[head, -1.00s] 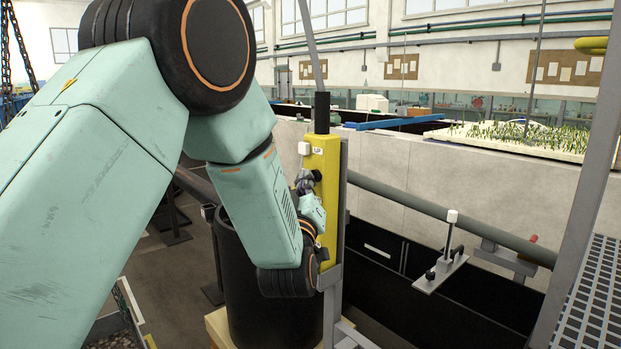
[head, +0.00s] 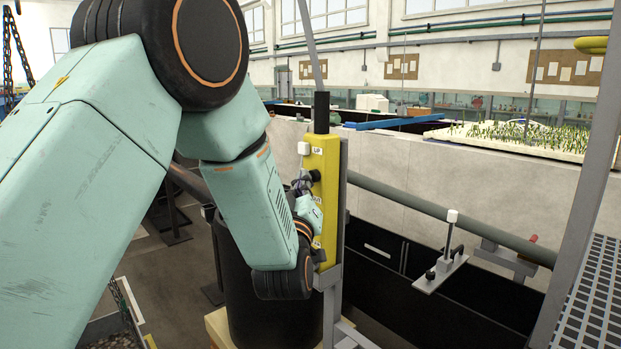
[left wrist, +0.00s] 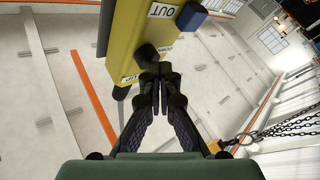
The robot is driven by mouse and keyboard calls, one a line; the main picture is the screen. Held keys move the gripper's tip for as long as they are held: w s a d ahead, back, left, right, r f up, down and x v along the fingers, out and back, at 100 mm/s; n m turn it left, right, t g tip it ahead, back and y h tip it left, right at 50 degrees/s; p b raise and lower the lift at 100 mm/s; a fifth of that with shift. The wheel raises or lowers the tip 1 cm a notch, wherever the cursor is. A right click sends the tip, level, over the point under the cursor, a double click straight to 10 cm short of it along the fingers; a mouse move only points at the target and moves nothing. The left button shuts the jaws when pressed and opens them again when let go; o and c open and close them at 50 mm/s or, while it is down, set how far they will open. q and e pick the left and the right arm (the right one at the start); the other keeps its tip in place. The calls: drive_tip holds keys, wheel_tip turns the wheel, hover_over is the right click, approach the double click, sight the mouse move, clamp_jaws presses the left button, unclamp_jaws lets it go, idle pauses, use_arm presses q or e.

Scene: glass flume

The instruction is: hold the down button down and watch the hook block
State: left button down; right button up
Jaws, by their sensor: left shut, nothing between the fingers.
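The yellow control pendant (head: 322,190) hangs upright in the middle of the head view, with a white button, a black button and an "UP" label on it. In the left wrist view the pendant (left wrist: 120,45) shows a black button (left wrist: 146,55), a blue button (left wrist: 192,17) and an "OUT" label. My left gripper (left wrist: 160,76) is shut and empty, its tips close beside the black button; I cannot tell whether they touch it. In the head view the left gripper (head: 303,187) is at the pendant's left side, partly hidden by my wrist. I cannot make out the hook block. My right gripper is out of view.
A grey post (head: 342,205) stands right behind the pendant. A large black drum (head: 262,318) is below my wrist. A grey pipe (head: 430,210) runs along the pale wall. Chains (head: 17,45) hang at the far left; chains (left wrist: 292,125) also show in the left wrist view.

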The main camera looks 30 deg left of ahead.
use_arm(q)
drive_tip(key=shift+s+a, duration=0.25)
drive_tip(key=shift+s, duration=0.45)
drive_tip(key=shift+s+a, duration=0.3)
drive_tip(key=shift+s, duration=0.45)
drive_tip(key=shift+s+a, duration=0.35)
drive_tip(key=shift+s, duration=0.4)
drive_tip(key=shift+s+a, duration=0.3)
drive_tip(key=shift+s, duration=0.45)
